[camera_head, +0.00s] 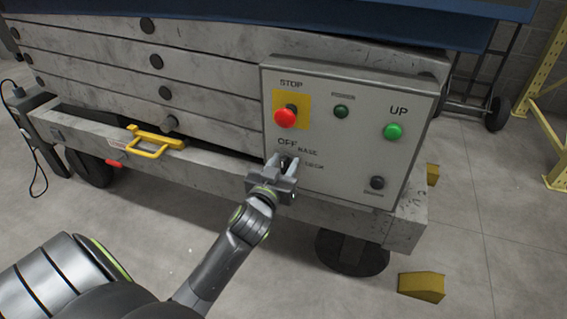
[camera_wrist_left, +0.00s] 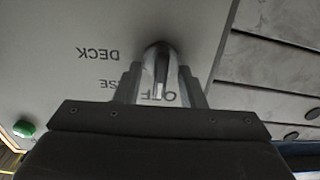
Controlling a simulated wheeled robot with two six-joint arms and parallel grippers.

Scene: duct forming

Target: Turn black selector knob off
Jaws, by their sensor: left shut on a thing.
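The control panel (camera_head: 350,135) is a grey box on the front of the lift. The black selector knob sits low on its left part, among the OFF, BASE and DECK labels. My left gripper (camera_head: 285,163) is at this knob and mostly hides it in the head view. In the left wrist view, the gripper (camera_wrist_left: 158,95) has its fingers on both sides of the dark knob (camera_wrist_left: 158,52), shut on it. The knob's exact pointing direction is hard to tell. My right gripper is not in view.
The panel also bears a red stop button (camera_head: 286,117) on a yellow plate, a green UP button (camera_head: 393,131), a small dark green lamp (camera_head: 341,111) and a black button (camera_head: 377,183). A yellow handle (camera_head: 150,147) sticks out left. Yellow chocks (camera_head: 421,287) lie on the floor.

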